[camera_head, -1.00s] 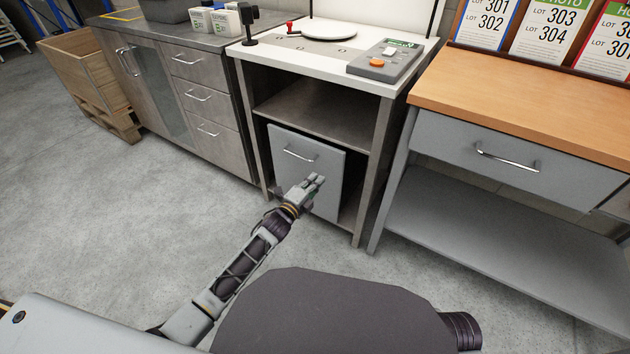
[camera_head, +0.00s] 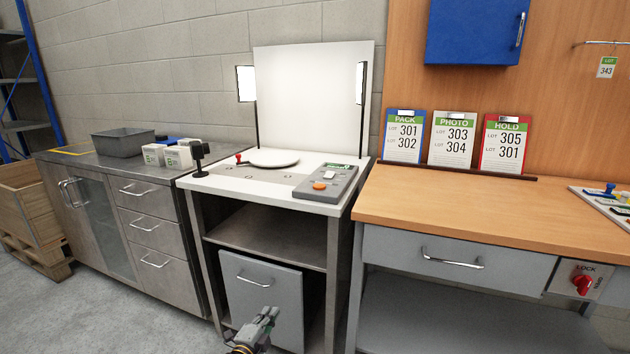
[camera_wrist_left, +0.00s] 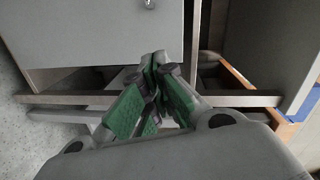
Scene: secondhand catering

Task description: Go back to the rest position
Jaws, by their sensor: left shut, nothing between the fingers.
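My left gripper (camera_head: 266,318) shows at the bottom of the head view, in front of the grey drawer front (camera_head: 262,290) low in the white-topped stand. Its fingers are together with nothing between them. In the left wrist view the green-padded fingers of my left gripper (camera_wrist_left: 156,68) meet, just below the lower edge of a grey panel (camera_wrist_left: 90,30). I cannot tell whether the fingertips touch the panel. My right gripper is not in view.
The white stand top (camera_head: 225,187) carries a round white plate (camera_head: 273,157) and a control box (camera_head: 325,183). A wooden-topped bench (camera_head: 470,212) stands at right, a steel cabinet (camera_head: 150,222) at left. Grey floor (camera_head: 90,310) is open at lower left.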

